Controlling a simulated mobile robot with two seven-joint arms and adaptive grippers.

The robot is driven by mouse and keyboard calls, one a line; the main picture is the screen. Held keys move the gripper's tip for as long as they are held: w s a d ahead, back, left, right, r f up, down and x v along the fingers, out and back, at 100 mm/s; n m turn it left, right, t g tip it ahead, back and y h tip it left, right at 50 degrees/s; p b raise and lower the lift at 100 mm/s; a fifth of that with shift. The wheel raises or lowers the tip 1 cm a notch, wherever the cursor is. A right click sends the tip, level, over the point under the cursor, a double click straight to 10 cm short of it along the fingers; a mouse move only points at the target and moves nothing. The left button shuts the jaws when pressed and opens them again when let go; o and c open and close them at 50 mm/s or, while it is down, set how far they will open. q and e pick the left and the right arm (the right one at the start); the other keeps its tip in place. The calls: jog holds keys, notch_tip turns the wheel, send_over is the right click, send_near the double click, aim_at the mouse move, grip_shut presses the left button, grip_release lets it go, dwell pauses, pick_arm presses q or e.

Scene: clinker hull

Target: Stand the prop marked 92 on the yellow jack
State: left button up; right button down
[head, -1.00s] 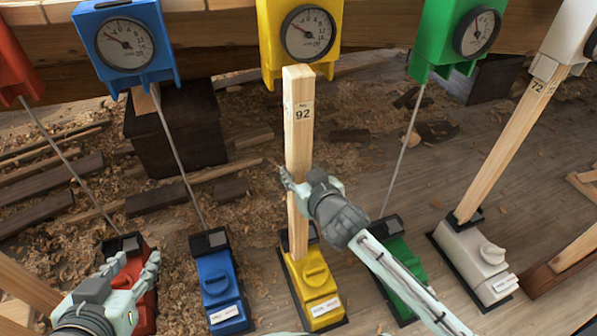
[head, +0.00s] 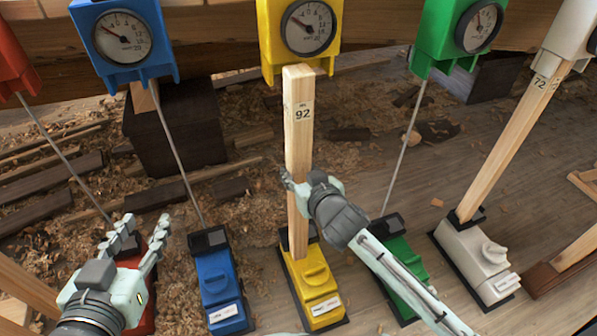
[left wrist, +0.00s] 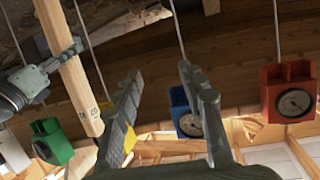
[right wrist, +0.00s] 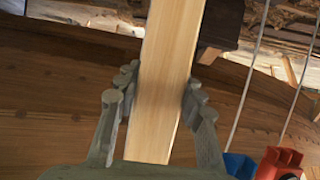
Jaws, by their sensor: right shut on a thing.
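The prop marked 92 (head: 299,130) is a pale, near-upright timber, label near its top. Its foot meets the dark-rimmed end of the yellow jack (head: 315,290); I cannot tell whether it rests there. Its top overlaps the lower edge of the yellow gauge box (head: 271,45). My right gripper (head: 291,188) is shut around the prop's middle; the right wrist view shows the prop (right wrist: 168,80) between both fingers (right wrist: 160,100). My left gripper (head: 143,238) is open and empty above the red jack (head: 150,262). The left wrist view shows its spread fingers (left wrist: 160,75) beside the prop (left wrist: 72,70).
The blue jack (head: 222,290) stands left of the yellow one, the green jack (head: 405,260) right of it, partly behind my right arm. The white jack (head: 475,260) bears the leaning prop marked 72 (head: 510,140). Thin rods rise from several jacks. Scrap timber and shavings litter the ground behind.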

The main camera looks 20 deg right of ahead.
jog(key=shift+f, duration=0.1)
jog(key=shift+w+f+b, duration=0.1)
jog(key=shift+f+b, duration=0.2)
jog(key=shift+b, duration=0.3)
jog(key=shift+f, duration=0.2)
jog(key=shift+f+b, duration=0.3)
jog(key=shift+b, duration=0.25)
jog(key=shift+w+r, duration=0.1)
jog(key=shift+w, duration=0.05)
pick_arm(q)
jog(key=d+r+t+h, duration=0.2)
jog(key=d+r+t, duration=0.2)
jog(key=r, duration=0.4)
jog(key=shift+r+h+p, duration=0.25)
jog(key=shift+h+p, duration=0.05)
jog(key=shift+h, duration=0.1)
pick_arm(e)
jog(key=w, duration=0.7)
jog(key=shift+w+a, duration=0.15)
jog(key=shift+w, duration=0.15)
pick_arm(q)
jog(key=shift+d, duration=0.1)
